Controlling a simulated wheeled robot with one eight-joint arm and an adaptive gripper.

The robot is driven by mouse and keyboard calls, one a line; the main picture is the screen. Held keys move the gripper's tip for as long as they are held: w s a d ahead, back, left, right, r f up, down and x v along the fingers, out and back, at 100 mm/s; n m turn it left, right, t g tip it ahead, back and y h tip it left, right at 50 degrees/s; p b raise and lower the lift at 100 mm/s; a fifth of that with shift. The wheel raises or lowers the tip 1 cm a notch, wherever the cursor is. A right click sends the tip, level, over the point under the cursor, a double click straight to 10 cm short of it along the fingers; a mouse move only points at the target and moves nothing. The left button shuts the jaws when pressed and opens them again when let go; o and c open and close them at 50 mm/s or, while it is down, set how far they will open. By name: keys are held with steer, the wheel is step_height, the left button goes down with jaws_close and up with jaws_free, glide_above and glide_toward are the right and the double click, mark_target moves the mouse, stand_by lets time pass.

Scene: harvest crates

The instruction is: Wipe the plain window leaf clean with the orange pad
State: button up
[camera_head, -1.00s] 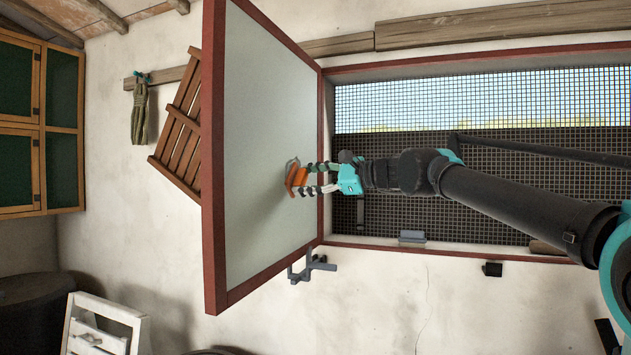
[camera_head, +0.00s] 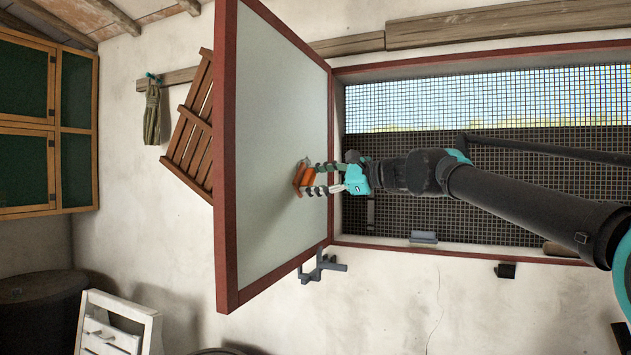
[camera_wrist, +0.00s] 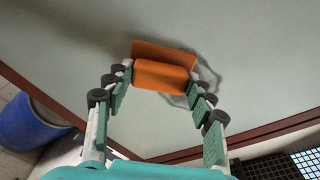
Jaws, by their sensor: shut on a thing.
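The window leaf (camera_head: 275,105) is a pale grey-green pane in a dark red frame, standing swung open from the window opening. Its surface looks evenly pale, and I can make out no clear dirt mark. My gripper (camera_head: 322,179) is at the pane's right part, a little below mid-height. It is shut on the orange pad (camera_head: 305,178). In the wrist view the pad (camera_wrist: 162,76) sits between the fingertips, its flat orange plate against or very near the pane (camera_wrist: 240,50). Whether it touches is hard to tell. The pane behind the pad is hidden.
A meshed window opening (camera_head: 520,180) lies behind my arm. A grey bracket (camera_head: 320,266) is on the wall below the leaf. A slatted wooden rack (camera_head: 192,130) and gloves (camera_head: 152,112) hang left. A white crate (camera_head: 118,325) and a blue barrel (camera_wrist: 30,122) stand low.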

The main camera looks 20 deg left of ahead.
mark_target(303, 168)
steer(key=shift+w+a, duration=0.1)
steer(key=shift+a, duration=1.05)
steer(key=shift+w+d, duration=0.65)
steer(key=shift+w, duration=4.8)
steer(key=shift+s+a+r, duration=0.2)
steer(key=shift+s+r, duration=0.05)
steer(key=shift+s, duration=1.55)
steer(key=shift+s+a+r, duration=0.15)
steer(key=shift+s+r, duration=0.15)
steer(key=shift+s, duration=1.55)
steer(key=shift+s+a+r, duration=0.2)
steer(key=shift+s+r, duration=0.05)
steer(key=shift+s, duration=1.55)
steer(key=shift+a+r, duration=0.15)
steer(key=shift+r, duration=0.6)
steer(key=shift+w+d, duration=0.15)
steer(key=shift+w, duration=1.7)
steer(key=shift+w+d, duration=0.2)
steer(key=shift+w, duration=1.6)
steer(key=shift+w+d, duration=0.15)
steer(key=shift+w, duration=1.7)
